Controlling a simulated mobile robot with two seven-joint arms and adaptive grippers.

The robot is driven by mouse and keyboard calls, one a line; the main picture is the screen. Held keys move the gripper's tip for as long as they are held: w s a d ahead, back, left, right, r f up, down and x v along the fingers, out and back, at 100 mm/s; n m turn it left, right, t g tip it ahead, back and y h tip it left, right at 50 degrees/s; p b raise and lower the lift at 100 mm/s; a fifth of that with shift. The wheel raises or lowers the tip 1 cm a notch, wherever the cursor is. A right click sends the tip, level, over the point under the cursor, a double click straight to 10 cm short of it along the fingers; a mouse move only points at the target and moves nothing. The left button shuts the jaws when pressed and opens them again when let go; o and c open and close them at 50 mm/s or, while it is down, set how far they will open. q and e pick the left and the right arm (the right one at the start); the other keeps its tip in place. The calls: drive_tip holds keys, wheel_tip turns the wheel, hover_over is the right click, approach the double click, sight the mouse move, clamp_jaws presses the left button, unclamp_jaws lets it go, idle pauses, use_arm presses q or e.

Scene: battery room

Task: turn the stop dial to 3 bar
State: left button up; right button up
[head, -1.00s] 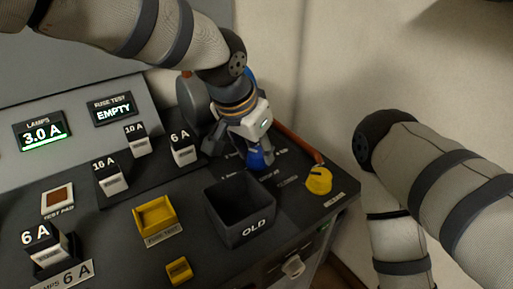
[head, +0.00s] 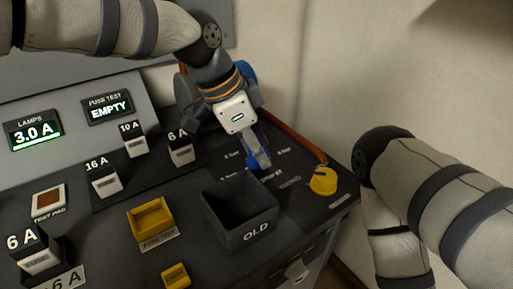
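The blue stop dial (head: 252,153) stands on the dark bench top behind the OLD bin, with small bar labels printed around it. They are too small to read surely, so I cannot tell its setting. My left gripper (head: 259,157) reaches down onto the dial from above, tilted, its fingers at the blue part. The white gripper body and the fingers hide much of the dial, and whether the fingers are closed on it is unclear. My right arm is at the right, with its gripper out of view.
The open dark OLD bin (head: 241,216) stands just in front of the dial. A yellow knob (head: 323,180) is to the right, by an orange-brown pipe (head: 293,142). Fuses (head: 181,150), a yellow fuse-test holder (head: 152,220) and lit displays (head: 35,133) are at left.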

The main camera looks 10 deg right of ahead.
use_arm(q)
drive_tip(key=shift+f+m+g+b, duration=0.15)
drive_tip(key=shift+m+g+b, duration=0.7)
drive_tip(key=shift+m, duration=1.35)
use_arm(e)
drive_tip(key=shift+s+f+g, duration=0.3)
drive_tip(key=shift+s+f, duration=0.7)
drive_tip(key=shift+f, duration=0.05)
use_arm(q)
drive_tip(key=o, duration=1.1)
drive_tip(key=shift+o, duration=0.2)
drive_tip(key=shift+w, duration=0.1)
drive_tip(key=v, duration=1.2)
drive_tip(key=shift+d, duration=0.15)
